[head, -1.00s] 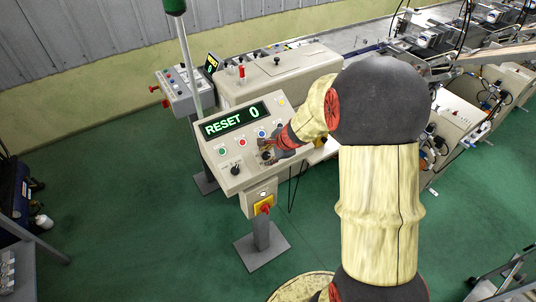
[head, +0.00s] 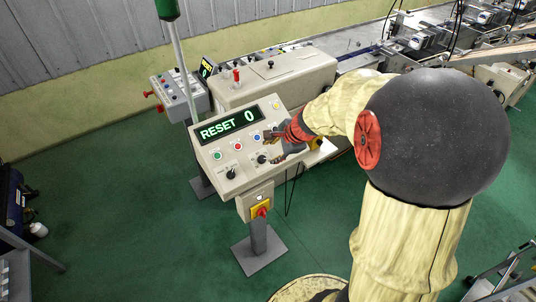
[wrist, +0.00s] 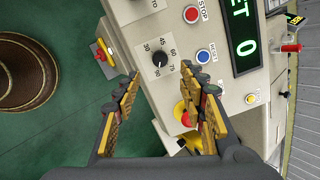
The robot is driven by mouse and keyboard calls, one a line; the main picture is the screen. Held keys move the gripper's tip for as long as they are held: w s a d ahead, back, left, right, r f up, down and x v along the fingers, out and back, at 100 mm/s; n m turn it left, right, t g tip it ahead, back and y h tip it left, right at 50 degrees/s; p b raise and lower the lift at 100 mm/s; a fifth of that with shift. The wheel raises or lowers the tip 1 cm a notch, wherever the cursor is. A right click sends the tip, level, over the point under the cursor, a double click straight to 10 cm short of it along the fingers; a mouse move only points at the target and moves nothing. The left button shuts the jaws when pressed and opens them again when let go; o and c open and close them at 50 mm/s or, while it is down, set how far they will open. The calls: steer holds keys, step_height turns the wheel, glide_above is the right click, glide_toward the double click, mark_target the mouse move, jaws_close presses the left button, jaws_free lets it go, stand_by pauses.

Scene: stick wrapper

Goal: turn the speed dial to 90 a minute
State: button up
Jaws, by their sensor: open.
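The speed dial (wrist: 160,59) is a small black knob on the beige control panel (wrist: 143,20), with numbers from 30 to 90 printed around it. Its pointer is too small to read for certain. In the head view the dial (head: 262,159) sits below the blue button, close to my fingers. My gripper (wrist: 158,73) is open, its two fingers apart on either side of the dial in the wrist view, with nothing between the pads. I cannot tell whether a fingertip touches the panel. The gripper also shows in the head view (head: 270,148). The display (head: 230,124) reads RESET 0.
A blue button (wrist: 203,56) and a red stop button (wrist: 191,14) lie close to the dial. A red emergency button (wrist: 187,119) on yellow is near the right finger. Another black knob (head: 231,173) is at the panel's left. Green floor is open left of the panel.

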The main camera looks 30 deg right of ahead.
steer(key=shift+v, duration=1.1)
steer(key=s+a+r+n+g+h+b, duration=0.1)
steer(key=s+a+r+n+b, duration=0.2)
steer(key=s+a+n+b, duration=0.6)
steer(key=s+a+n, duration=0.8)
steer(key=s+n, duration=0.4)
steer(key=shift+a, duration=0.25)
